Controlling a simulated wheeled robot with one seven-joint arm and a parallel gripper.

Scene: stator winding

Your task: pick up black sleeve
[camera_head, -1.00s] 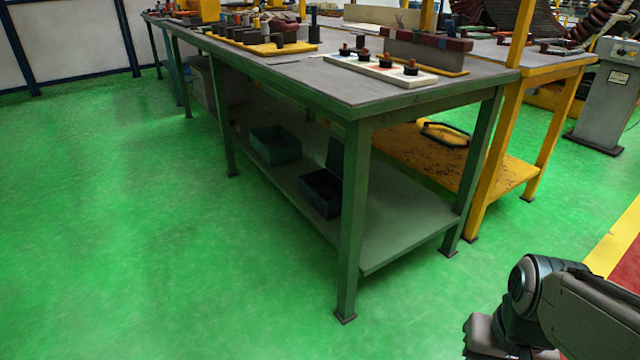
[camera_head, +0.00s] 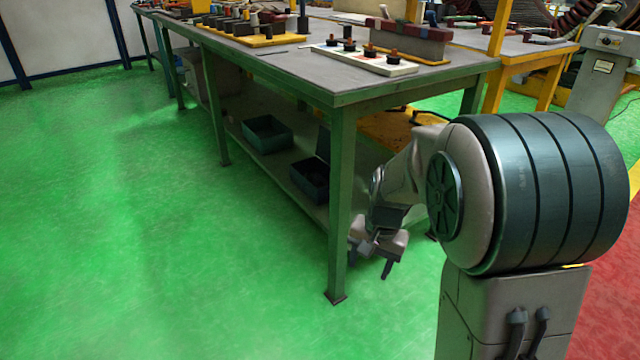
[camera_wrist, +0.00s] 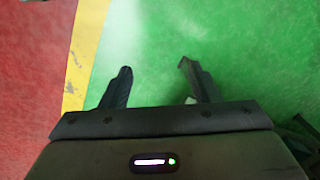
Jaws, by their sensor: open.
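Several small dark cylindrical pieces (camera_head: 256,29) stand on a yellow tray (camera_head: 272,42) on the green-framed table; I cannot tell which is the black sleeve. My gripper (camera_head: 372,262) hangs below the tabletop, near the table's front leg, pointing down. In the wrist view my gripper (camera_wrist: 155,68) shows two spread fingers with only floor between them. It is open, empty and well away from the pieces.
The green table's corner leg (camera_head: 341,210) and top edge stand close to my arm. Blue bins (camera_head: 267,133) sit on the lower shelf. Green floor is clear at left.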

